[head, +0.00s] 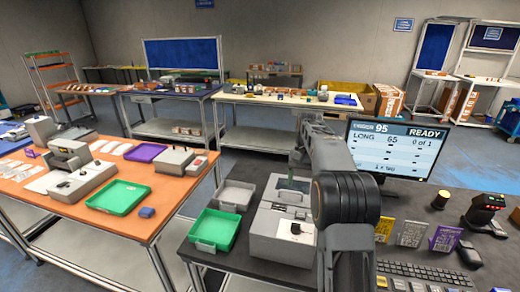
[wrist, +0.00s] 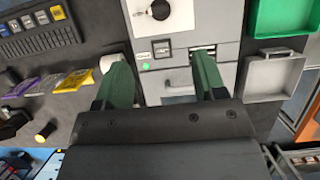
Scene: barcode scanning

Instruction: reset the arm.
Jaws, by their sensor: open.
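My gripper (wrist: 157,58) is open and empty in the wrist view, its two green fingers spread wide. They are above a grey boxy machine (wrist: 205,18) with a dark round knob (wrist: 160,9), small labels and a slot. In the head view my arm rises at the middle right and bends down over the same machine (head: 268,247).
A monitor (head: 396,150) reading READY stands right of my arm. Keyboard (head: 425,272), colored packets (head: 411,233) and a scanner-like device (head: 484,212) crowd the dark desk. A green tray (head: 214,229) and grey tray (head: 236,195) sit left of the machine. An orange table (head: 130,222) stands farther left.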

